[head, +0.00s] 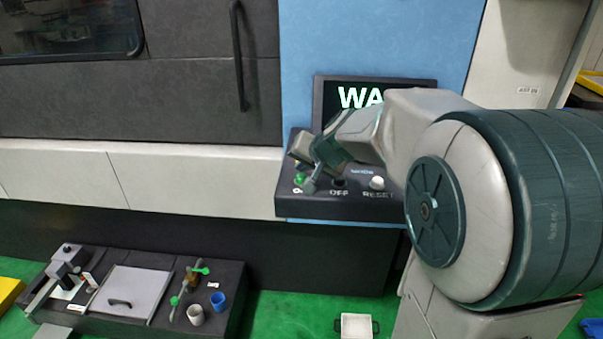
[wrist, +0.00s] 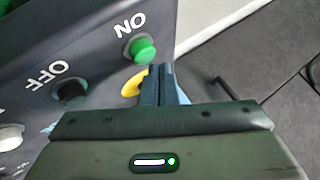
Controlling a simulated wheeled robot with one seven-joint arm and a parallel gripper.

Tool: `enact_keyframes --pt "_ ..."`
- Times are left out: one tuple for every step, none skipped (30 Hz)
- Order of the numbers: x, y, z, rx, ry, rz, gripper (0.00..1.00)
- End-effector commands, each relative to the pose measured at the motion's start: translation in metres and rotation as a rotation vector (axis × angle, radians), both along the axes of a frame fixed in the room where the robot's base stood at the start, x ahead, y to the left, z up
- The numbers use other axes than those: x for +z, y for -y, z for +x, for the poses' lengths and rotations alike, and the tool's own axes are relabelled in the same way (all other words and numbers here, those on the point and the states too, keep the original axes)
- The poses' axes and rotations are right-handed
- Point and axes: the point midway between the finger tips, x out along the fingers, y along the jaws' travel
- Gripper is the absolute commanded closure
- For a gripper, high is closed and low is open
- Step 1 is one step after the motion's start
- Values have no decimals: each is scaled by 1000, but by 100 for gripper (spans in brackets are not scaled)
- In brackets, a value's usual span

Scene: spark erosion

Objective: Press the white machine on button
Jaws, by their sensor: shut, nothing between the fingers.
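The green button (head: 299,180) sits on the dark control panel (head: 350,205) of the machine, beside the label ON. It shows whole in the wrist view (wrist: 142,49), standing out from the panel. My gripper (head: 310,186) is shut and empty, close to the green button in the head view. In the wrist view the shut fingertips (wrist: 160,72) are just beside and below the green button in the picture. I cannot tell whether they touch it. A yellow part (wrist: 132,84) shows just left of the fingers, partly hidden by them.
A black OFF button (wrist: 70,91) and a white RESET button (head: 377,183) are on the same panel. A screen (head: 330,98), partly hidden by my arm, stands above it. A dark bench (head: 225,285) with cups and tools is below left. A white container (head: 356,326) is below on the green floor.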

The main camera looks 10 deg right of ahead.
Motion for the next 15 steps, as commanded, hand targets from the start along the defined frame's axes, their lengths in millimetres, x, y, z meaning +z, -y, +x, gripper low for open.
enact_keyframes --pt "4 0 0 0 0 0 100" --pt "5 0 0 -1 1 0 100" --pt "6 0 0 -1 0 1 100" --pt "6 0 0 -1 0 1 100" --pt "5 0 0 -1 1 0 100" --pt "5 0 0 -1 1 0 100" --pt "5 0 0 -1 1 0 100" --pt "5 0 0 -1 1 0 100" --pt "5 0 0 -1 1 0 100" --pt "5 0 0 -1 1 0 100" --pt "5 0 0 -1 1 0 100" --pt "6 0 0 -1 1 0 100" --pt "7 0 0 -1 1 0 100" --pt "8 0 0 -1 1 0 100" --pt "10 0 0 -1 1 0 100"
